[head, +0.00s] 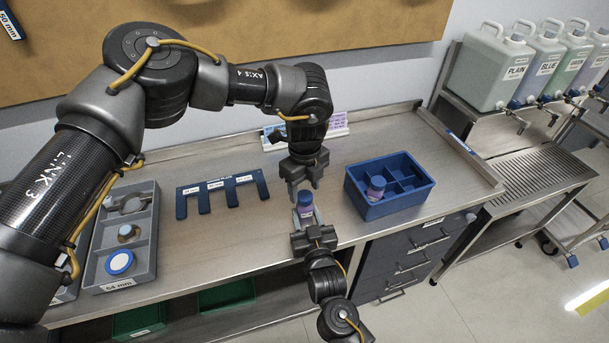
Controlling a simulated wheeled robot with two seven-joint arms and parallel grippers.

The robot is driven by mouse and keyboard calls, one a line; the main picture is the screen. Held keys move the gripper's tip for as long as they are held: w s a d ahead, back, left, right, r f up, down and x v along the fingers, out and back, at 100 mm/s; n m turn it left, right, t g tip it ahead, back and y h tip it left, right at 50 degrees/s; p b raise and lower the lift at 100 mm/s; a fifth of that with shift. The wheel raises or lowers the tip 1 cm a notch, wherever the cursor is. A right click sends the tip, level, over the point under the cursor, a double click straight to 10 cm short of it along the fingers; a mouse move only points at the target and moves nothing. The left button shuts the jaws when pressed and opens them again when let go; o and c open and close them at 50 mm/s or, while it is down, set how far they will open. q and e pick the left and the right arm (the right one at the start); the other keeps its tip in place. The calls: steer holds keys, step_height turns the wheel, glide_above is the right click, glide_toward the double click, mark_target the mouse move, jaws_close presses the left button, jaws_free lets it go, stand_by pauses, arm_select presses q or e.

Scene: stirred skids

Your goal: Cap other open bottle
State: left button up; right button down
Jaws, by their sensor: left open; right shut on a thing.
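A small bottle with a purple-white label (306,212) stands upright between the fingers of my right gripper (307,222), which is shut on it. A blue cap (305,197) shows on its top; whether it is seated fully I cannot tell. My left gripper (307,178) points down just above the cap, open, with its fingers apart. A second bottle (376,190) with a blue top stands in the left front compartment of the blue divided crate (400,204). A grey sorting tray (148,262) at the left holds a large blue-rimmed white disc (120,262) and a small brownish round piece (127,231).
A dark blue slotted gauge (222,184) lies on the steel bench (250,231) left of the grippers. A small label stand (337,125) is at the back. Large canisters (498,68) stand at the right. Bench between gauge and front edge is clear.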

arm_select(q)
steer(key=shift+f, duration=0.95)
steer(key=c, duration=1)
steer(key=m, duration=1.8)
steer(key=shift+m, duration=0.4)
steer(key=o, duration=1.2)
steer(key=shift+c, duration=0.2)
